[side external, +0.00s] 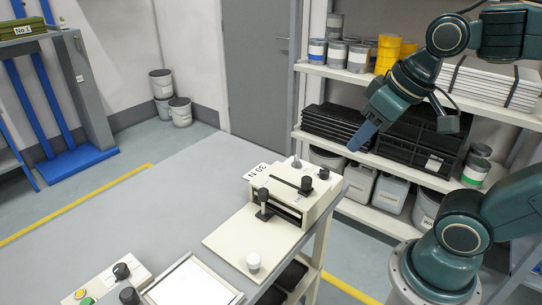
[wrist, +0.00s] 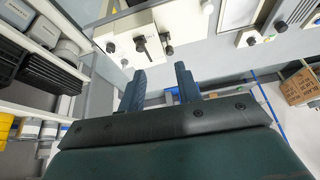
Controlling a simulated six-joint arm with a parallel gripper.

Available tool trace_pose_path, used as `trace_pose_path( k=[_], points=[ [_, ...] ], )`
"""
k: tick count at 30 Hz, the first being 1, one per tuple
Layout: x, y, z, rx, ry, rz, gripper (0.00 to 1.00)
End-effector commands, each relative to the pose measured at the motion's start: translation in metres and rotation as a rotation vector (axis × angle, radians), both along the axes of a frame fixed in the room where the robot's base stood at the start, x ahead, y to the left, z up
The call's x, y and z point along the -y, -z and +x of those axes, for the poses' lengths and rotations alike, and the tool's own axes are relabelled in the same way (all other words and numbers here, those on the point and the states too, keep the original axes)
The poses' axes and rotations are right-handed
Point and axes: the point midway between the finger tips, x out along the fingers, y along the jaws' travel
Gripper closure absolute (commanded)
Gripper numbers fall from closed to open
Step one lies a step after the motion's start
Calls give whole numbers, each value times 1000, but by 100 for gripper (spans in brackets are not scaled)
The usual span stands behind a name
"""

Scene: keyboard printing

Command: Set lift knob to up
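A cream box-shaped machine (side external: 286,203) with a dark slot and several knobs stands at the table's right edge. A black knob (side external: 323,173) is at its right end, another (side external: 306,184) is by the slot, and a black lever (side external: 263,196) is in front. I cannot tell which is the lift knob or its setting. In the wrist view the machine (wrist: 126,24) is beyond my fingers, with a dark knob (wrist: 140,44) facing me. My gripper (wrist: 160,80) is open and empty, its fingers apart. In the side view it (side external: 361,136) hangs above and right of the machine, touching nothing.
Shelves (side external: 350,80) with cans and crates stand behind. The table's left and middle (side external: 150,205) are clear.

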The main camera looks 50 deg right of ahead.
Motion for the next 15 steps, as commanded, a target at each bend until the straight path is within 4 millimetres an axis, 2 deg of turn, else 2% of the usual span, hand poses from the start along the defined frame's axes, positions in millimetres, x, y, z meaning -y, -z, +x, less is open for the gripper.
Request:
trace_pose_path(
  k=[9,15],
  points=[
    [22,-13,56,-89,134,31,66],
    [40,-13,94,-145,224,52,66]
  ],
)
